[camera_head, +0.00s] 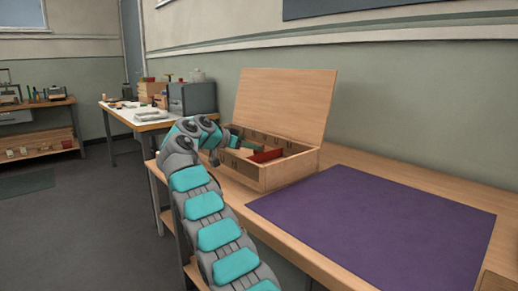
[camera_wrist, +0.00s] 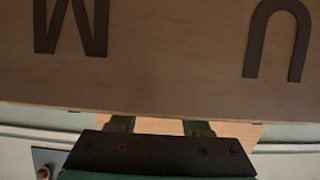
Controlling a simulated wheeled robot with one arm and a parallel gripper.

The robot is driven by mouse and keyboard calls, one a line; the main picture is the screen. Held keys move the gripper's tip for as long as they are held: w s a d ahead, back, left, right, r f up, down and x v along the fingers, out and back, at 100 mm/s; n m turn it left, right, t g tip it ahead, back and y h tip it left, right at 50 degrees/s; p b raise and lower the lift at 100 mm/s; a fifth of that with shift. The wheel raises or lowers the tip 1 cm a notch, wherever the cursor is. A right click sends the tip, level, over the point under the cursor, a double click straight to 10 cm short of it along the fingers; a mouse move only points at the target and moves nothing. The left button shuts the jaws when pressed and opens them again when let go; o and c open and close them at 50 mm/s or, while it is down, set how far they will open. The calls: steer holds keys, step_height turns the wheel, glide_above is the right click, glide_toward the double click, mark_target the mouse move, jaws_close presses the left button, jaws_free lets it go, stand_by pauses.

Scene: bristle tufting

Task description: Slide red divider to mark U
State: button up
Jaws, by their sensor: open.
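The red divider (camera_head: 266,155) stands inside an open wooden box (camera_head: 262,178), toward its right part in the head view. My gripper (camera_head: 235,138) is at the left end of the box, left of the divider and apart from it. In the wrist view my gripper (camera_wrist: 160,126) shows two dark green fingers spread apart with nothing between them. A wooden face there bears a dark U mark (camera_wrist: 277,40) with its open end down, and another letter like M or W (camera_wrist: 72,25). The red divider does not show in the wrist view.
The box's raised lid (camera_head: 283,102) stands behind it against the wall side. A purple mat (camera_head: 380,225) lies clear on the bench (camera_head: 345,162) to the right. A white table (camera_head: 140,117) with a grey cabinet (camera_head: 192,98) stands farther back left.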

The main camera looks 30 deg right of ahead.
mark_target(259, 155)
steer(key=shift+x, duration=1.8)
jaws_close()
